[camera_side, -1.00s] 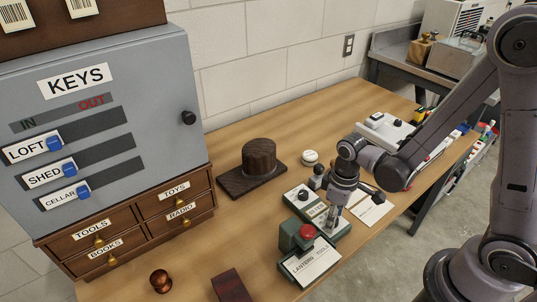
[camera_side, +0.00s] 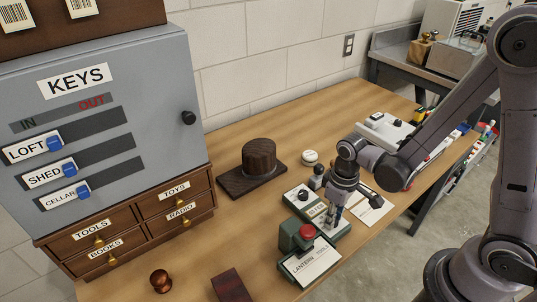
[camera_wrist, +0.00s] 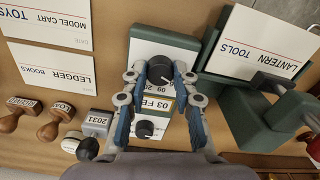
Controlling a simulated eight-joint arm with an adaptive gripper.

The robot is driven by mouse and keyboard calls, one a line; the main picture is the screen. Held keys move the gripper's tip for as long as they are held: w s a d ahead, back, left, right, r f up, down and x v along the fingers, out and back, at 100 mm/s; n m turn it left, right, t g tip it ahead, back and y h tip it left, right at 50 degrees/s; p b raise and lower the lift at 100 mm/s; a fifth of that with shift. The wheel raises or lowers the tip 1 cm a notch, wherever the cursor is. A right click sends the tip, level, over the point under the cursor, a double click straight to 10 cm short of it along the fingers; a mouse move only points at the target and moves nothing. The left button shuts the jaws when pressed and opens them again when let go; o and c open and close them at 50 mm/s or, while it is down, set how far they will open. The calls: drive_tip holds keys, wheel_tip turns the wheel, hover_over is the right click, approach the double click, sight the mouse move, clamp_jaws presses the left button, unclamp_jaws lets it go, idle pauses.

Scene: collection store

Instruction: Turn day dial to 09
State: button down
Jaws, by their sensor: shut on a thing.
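The green date device (camera_wrist: 165,38) has a white face and two black knobs. In the wrist view one knob (camera_wrist: 160,70) sits between the fingertips of my gripper (camera_wrist: 160,76), which is shut on it. The other black knob (camera_wrist: 145,130) is nearer the wrist and free. Between them a window (camera_wrist: 155,103) shows "03 FE", partly hidden by a finger, with "09 20" beside it. In the side view my gripper (camera_side: 335,212) stands down over the near right end of the device, and the free knob (camera_side: 303,195) shows at its other end.
Stamps (camera_wrist: 97,122) and white cards (camera_wrist: 52,65) lie on the other side. A dark wooden block (camera_side: 258,155) stands farther left. Table between them is clear.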

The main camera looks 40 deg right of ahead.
drive_tip(key=m, duration=0.5)
drive_tip(key=shift+m, duration=0.3)
drive_tip(key=m, duration=0.4)
drive_tip(key=shift+m, duration=0.4)
drive_tip(key=c, duration=1)
unclamp_jaws()
drive_tip(key=shift+c, duration=0.2)
drive_tip(key=shift+r, duration=0.15)
wheel_tip(320, 180, up, 12)
